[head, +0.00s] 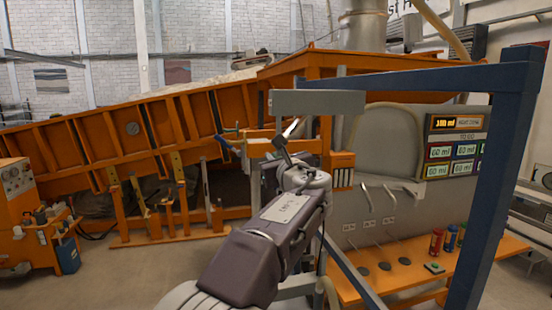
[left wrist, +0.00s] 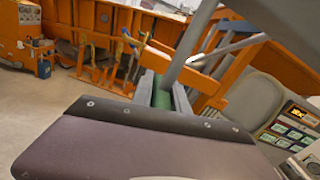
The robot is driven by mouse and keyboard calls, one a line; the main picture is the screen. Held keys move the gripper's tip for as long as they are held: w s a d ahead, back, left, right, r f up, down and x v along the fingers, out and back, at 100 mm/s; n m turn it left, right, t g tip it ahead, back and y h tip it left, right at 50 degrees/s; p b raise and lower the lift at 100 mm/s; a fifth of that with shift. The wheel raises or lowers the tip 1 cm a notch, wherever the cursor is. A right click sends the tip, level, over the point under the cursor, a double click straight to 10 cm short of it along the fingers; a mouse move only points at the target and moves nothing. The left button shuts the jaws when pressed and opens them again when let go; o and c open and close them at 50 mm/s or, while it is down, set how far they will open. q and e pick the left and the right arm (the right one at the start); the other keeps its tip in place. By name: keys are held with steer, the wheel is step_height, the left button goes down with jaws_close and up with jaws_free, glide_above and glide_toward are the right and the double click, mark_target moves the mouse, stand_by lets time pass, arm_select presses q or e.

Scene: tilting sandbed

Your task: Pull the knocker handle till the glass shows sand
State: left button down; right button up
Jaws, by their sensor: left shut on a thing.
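My left gripper (head: 284,147) is raised in front of the orange tilting sandbed (head: 130,128), below a grey crossbar (head: 318,103). It is shut on a slim pale bar, which I take for the knocker handle (head: 292,128); the fingers hide part of it. In the left wrist view a grey rod (left wrist: 188,58) slants up from the dark wrist housing; the fingertips are not clear there. A grey channel with a green strip (left wrist: 160,97) lies just beyond. I cannot tell which part is the glass, and I see no sand behind one. My right gripper is not in view.
A blue frame (head: 508,160) stands close on the right. Behind it are a display board (head: 455,147) and an orange bench (head: 400,272) with several small items. An orange machine (head: 25,220) stands at the left. The floor (head: 125,275) at lower left is clear.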

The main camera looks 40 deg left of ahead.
arm_select(q)
step_height(320, 180, down, 5)
steer(key=b, duration=0.4)
steer(key=shift+w, duration=0.1)
steer(key=shift+f, duration=0.1)
steer(key=c, duration=1.5)
jaws_free()
steer(key=shift+o, duration=1)
steer(key=b+v, duration=0.4)
steer(key=v, duration=0.5)
